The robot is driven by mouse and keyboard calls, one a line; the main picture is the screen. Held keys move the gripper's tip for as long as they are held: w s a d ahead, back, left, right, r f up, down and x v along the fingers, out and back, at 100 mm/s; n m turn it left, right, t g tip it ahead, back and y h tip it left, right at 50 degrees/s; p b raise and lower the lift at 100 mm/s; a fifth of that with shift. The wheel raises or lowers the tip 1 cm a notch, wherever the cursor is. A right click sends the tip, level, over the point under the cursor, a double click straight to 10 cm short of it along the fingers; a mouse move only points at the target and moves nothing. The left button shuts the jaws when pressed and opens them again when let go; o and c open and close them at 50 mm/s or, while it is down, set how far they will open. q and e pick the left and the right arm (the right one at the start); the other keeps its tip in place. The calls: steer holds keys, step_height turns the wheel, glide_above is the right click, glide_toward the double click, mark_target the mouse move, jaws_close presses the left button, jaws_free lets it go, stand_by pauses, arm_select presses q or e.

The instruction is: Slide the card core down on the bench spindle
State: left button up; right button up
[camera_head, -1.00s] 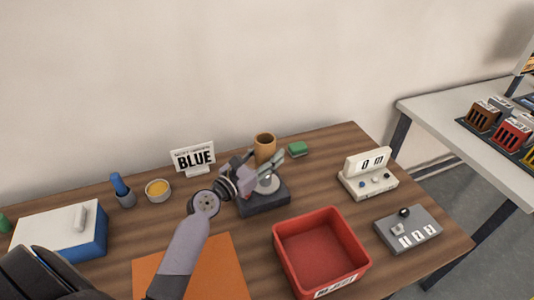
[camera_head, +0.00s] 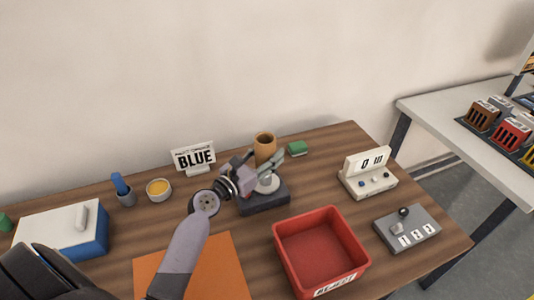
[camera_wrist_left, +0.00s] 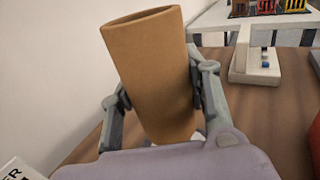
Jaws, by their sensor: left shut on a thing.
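The card core (camera_head: 265,146) is a brown, hollow cardboard tube standing nearly upright above the bench spindle's dark base (camera_head: 264,203). My left gripper (camera_head: 268,166) is shut on its lower part. In the left wrist view the core (camera_wrist_left: 158,70) sits between both fingers of the gripper (camera_wrist_left: 155,92), its open top showing. A pale round disc (camera_head: 268,184) shows on the base below the gripper. The spindle's post is hidden, so I cannot tell how far the core is around it. My right gripper is not in view.
A red bin (camera_head: 320,250) stands just in front of the base. An orange sheet (camera_head: 215,262) lies in front.

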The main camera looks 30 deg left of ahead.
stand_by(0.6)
arm_select(q)
steer(key=shift+f+b, duration=1.4)
steer(key=shift+f, duration=0.6)
steer(key=shift+s+f, duration=0.1)
steer(key=shift+f, duration=0.2)
steer(key=shift+d, duration=0.1)
stand_by(0.3)
steer(key=shift+r+p, duration=0.3)
steer(key=shift+p, duration=0.05)
steer(key=shift+r+p, duration=1.65)
steer(key=shift+r, duration=0.05)
steer(key=shift+p, duration=0.45)
stand_by(1.0)
steer(key=shift+f+b, duration=1.05)
steer(key=shift+f, duration=0.1)
